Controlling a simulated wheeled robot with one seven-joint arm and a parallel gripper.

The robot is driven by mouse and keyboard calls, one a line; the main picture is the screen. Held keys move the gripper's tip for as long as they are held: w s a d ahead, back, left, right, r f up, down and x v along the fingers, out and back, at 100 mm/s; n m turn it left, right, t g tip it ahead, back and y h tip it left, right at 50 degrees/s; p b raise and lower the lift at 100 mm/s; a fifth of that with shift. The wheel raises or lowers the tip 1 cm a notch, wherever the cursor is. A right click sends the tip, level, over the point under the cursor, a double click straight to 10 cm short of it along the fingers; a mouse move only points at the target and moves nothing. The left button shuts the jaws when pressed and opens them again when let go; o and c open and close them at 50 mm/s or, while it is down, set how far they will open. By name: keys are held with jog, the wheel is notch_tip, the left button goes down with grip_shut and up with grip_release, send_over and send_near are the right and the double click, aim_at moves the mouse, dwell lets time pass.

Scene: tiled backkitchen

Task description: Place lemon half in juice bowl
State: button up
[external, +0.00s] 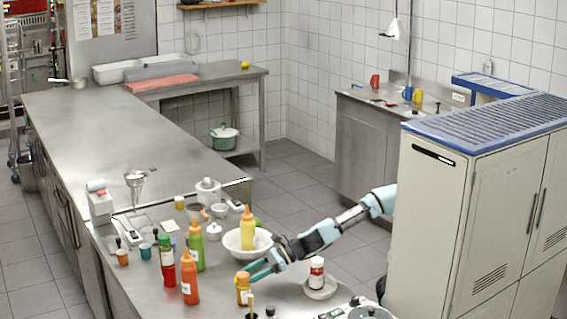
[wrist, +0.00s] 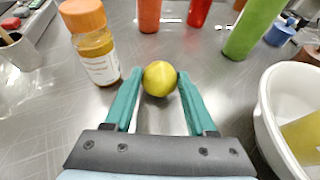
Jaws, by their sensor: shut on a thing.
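The yellow lemon half (wrist: 160,78) sits between the tips of my green-fingered gripper (wrist: 159,80), which is shut on it. It is low over the steel counter; I cannot tell whether it touches the surface. In the external view my gripper (external: 257,271) is at the counter, just right of an orange-capped jar, and I cannot make out the lemon there. A white bowl (wrist: 268,115) is to the right of my gripper in the wrist view. It also shows in the external view (external: 232,240), behind my gripper, with a yellow squeeze bottle (external: 248,228) in it.
The orange-capped jar (wrist: 95,50) stands close to my left finger. Orange (external: 190,278), red (external: 167,265) and green (external: 196,247) bottles stand left of the bowl. A small white dish (external: 322,291) holding a jar is to the right. Bare counter lies between gripper and bowl.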

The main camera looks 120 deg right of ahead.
jog(key=shift+f, duration=0.75)
jog(key=shift+b, duration=0.3)
jog(key=shift+f, duration=0.2)
jog(key=o, duration=1.3)
jog(key=shift+r, duration=0.1)
jog(key=shift+o, duration=0.2)
jog(key=shift+s+r+p, duration=0.25)
jog(key=shift+r+p, duration=0.15)
jog(key=p+v, duration=0.3)
jog(key=v, duration=0.2)
jog(key=shift+s+a+r, duration=0.15)
jog(key=shift+s, duration=0.1)
jog(key=shift+o, duration=0.5)
jog(key=shift+s+a, duration=0.15)
jog(key=shift+s, duration=0.5)
